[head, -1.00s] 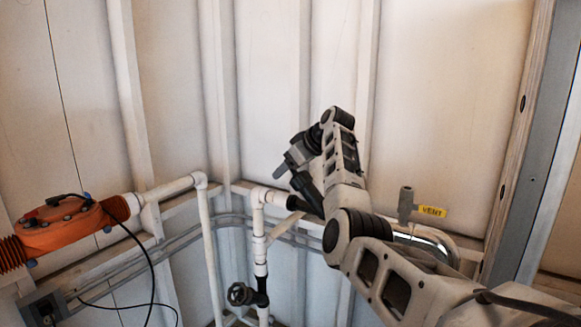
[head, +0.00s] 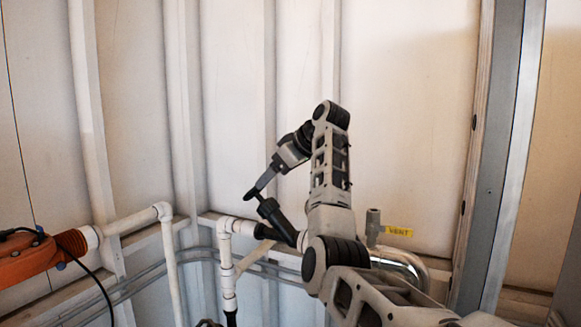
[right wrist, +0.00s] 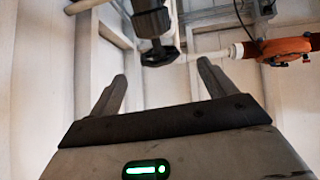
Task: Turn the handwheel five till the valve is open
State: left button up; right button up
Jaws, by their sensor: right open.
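A black handwheel (right wrist: 160,56) on a black valve body (right wrist: 150,20) shows in the right wrist view, just past my fingertips and between their lines. In the head view this black valve (head: 283,222) sits on the white pipe, tilted up and left, with its wheel end (head: 264,203) partly covered by my finger. My right gripper (head: 252,192) is beside that end; the right wrist view shows its two fingers (right wrist: 160,74) apart with nothing between them. Contact with the wheel cannot be told. No number is readable. My left gripper is out of view.
Another handwheel (head: 208,323) is cut off at the bottom edge, by the vertical white pipe (head: 228,275). A yellow VENT tag (head: 399,232) hangs by a metal pipe at right. An orange unit (head: 30,257) with a black cable stands left. Panelled walls (head: 230,100) close the corner.

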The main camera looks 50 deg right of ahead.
aim_at(254, 191)
pick_arm(q)
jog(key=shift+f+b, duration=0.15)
jog(key=shift+b, duration=0.15)
pick_arm(e)
jog(key=v, duration=0.6)
pick_arm(q)
jog(key=p, duration=0.1)
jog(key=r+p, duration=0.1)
jog(key=p, duration=0.1)
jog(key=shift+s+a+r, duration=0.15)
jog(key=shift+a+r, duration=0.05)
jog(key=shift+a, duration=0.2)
pick_arm(e)
jog(key=w+f+m, duration=0.3)
jog(key=w+m, duration=0.1)
jog(key=m, duration=0.8)
jog(key=w+f+m, duration=0.4)
jog(key=m, duration=0.8)
jog(key=w+f+m, duration=0.3)
jog(key=w+m, duration=0.1)
jog(key=m, duration=0.8)
jog(key=shift+w+a+f, duration=0.15)
jog(key=shift+w+a, duration=0.15)
jog(key=shift+a, duration=0.05)
